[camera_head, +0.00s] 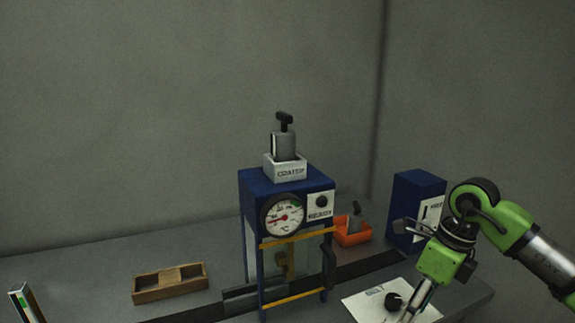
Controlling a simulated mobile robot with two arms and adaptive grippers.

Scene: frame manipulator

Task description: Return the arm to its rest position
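My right arm (512,222), green, black and silver, comes in from the right edge and bends down in front of the blue box at the right. No held object can be made out. My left arm and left gripper are not in view.
A blue frame device (252,187) with a dial (284,216) stands mid-table, carrying a white labelled holder (285,172).

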